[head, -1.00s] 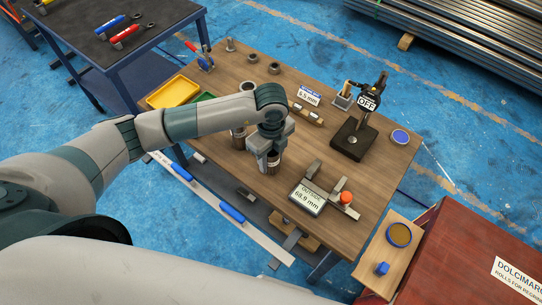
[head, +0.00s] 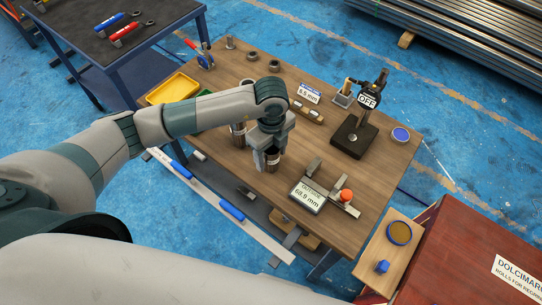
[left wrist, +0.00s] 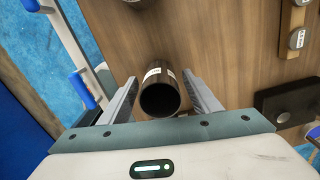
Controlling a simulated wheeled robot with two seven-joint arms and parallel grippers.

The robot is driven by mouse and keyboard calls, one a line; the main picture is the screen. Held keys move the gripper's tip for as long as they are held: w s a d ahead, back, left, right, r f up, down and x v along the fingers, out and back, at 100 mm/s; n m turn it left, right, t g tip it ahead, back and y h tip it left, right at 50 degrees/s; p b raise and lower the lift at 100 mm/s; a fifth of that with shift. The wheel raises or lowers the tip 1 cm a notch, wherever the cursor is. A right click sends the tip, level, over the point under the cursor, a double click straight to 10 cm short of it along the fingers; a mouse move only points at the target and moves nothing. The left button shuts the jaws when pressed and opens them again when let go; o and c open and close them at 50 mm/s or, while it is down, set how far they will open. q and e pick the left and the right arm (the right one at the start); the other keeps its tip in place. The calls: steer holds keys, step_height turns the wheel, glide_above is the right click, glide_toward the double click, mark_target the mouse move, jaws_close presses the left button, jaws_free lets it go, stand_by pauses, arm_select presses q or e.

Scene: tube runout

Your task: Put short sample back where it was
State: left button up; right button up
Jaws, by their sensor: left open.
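My left gripper (head: 268,156) is open, pointing down over the table, with its fingers on either side of a dark tube piece (head: 273,161). In the left wrist view this tube (left wrist: 159,94) stands upright between the spread fingers (left wrist: 163,97), showing its open end and a white label. A gap shows beside the fingers. A second dark tube (head: 238,136) stands just left of it, partly hidden by my arm; its edge also shows at the top of the wrist view. I cannot tell which of the two is the short sample. My right gripper is out of view.
A gauge reading 68.9 mm (head: 308,197) lies right of the gripper. A black stand marked OFF (head: 352,137) is behind it. A yellow tray (head: 173,89) and several small rings stand at the back left.

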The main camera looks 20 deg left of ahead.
arm_select(q)
step_height(320, 180, up, 9)
steer(key=b, duration=0.2)
steer(key=shift+r+b, duration=0.2)
steer(key=shift+b, duration=0.2)
steer(key=shift+r, duration=0.85)
